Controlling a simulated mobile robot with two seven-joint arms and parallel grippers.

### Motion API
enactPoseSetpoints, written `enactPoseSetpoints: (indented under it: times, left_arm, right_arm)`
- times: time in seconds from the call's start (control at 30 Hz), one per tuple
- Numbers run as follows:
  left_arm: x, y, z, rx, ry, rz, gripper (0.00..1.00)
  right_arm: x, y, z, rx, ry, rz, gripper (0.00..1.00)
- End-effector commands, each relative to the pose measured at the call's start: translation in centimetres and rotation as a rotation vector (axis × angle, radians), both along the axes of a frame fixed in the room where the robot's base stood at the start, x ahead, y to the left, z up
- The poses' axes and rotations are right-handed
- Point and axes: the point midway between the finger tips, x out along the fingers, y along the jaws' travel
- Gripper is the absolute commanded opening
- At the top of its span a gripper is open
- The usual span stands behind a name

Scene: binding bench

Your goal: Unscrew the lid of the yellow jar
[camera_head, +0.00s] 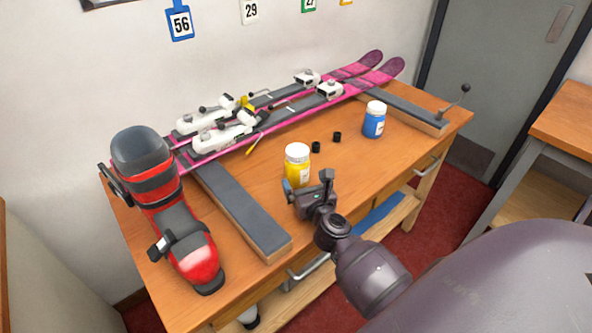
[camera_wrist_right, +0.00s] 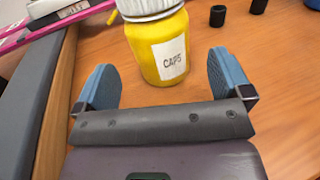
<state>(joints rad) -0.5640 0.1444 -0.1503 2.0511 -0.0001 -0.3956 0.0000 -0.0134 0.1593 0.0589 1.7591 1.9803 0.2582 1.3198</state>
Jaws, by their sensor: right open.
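The yellow jar (camera_head: 294,171) with a white lid (camera_head: 297,152) stands upright on the wooden bench. In the right wrist view the jar (camera_wrist_right: 158,50) shows a label reading "CAPS", and its lid (camera_wrist_right: 146,8) is cut off by the top edge. My right gripper (camera_head: 306,186) is at the near side of the jar, low by the bench top. In the wrist view its blue fingers (camera_wrist_right: 160,80) are spread wide, one to each side of the jar's near face, and hold nothing. My left gripper is not in either view.
A blue jar (camera_head: 374,122) with a white lid stands further right. Two small black caps (camera_head: 316,147) lie between the jars. Pink skis (camera_head: 270,115) lie along the back, and a red-black boot (camera_head: 165,205) stands left. A grey-topped bar (camera_head: 240,210) lies left of the yellow jar.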

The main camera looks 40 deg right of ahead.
Motion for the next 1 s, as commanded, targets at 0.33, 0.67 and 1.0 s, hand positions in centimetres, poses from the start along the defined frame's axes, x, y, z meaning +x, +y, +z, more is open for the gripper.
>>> enactPoseSetpoints:
  times: [0.33,0.67,1.0]
  left_arm:
    - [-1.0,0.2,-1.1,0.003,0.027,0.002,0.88]
    - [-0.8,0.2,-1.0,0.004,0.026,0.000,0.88]
    - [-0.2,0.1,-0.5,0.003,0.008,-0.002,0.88]
  right_arm:
    - [4.2,-1.2,0.0,-0.001,0.000,0.001,0.97]
    - [6.0,-1.7,0.1,0.000,-0.001,0.000,0.97]
    - [5.9,-1.7,0.1,0.000,-0.001,0.000,0.66]
